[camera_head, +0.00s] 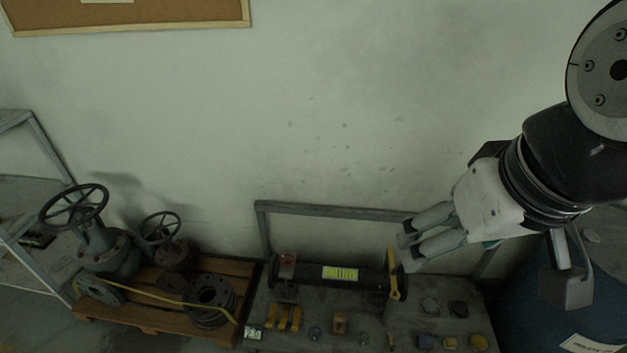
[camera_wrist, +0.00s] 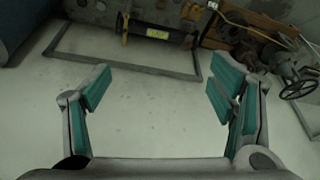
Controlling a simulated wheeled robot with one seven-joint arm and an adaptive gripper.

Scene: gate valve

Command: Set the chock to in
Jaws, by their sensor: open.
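My gripper (camera_head: 406,247) is open and empty in the head view, raised in front of the wall above the right part of a grey bench (camera_head: 420,297). In the wrist view its two fingers (camera_wrist: 158,88) are spread wide with nothing between them. A dark horizontal cylinder with a yellow label (camera_head: 339,273) lies across the bench. A yellow lever (camera_head: 394,274) stands at its right end, below and left of my fingertips and apart from them. Several yellow pieces (camera_head: 283,317) and a small tan block (camera_head: 340,323) sit at the front. I cannot tell which part is the chock.
A grey frame rail (camera_head: 330,210) rises behind the bench. A blue drum (camera_head: 540,305) stands at the right. A wooden pallet (camera_head: 150,325) with handwheel valves (camera_head: 110,250) and a flange (camera_head: 210,298) is at the left. Knobs (camera_head: 458,308) dot the bench's right side. The wall area is clear.

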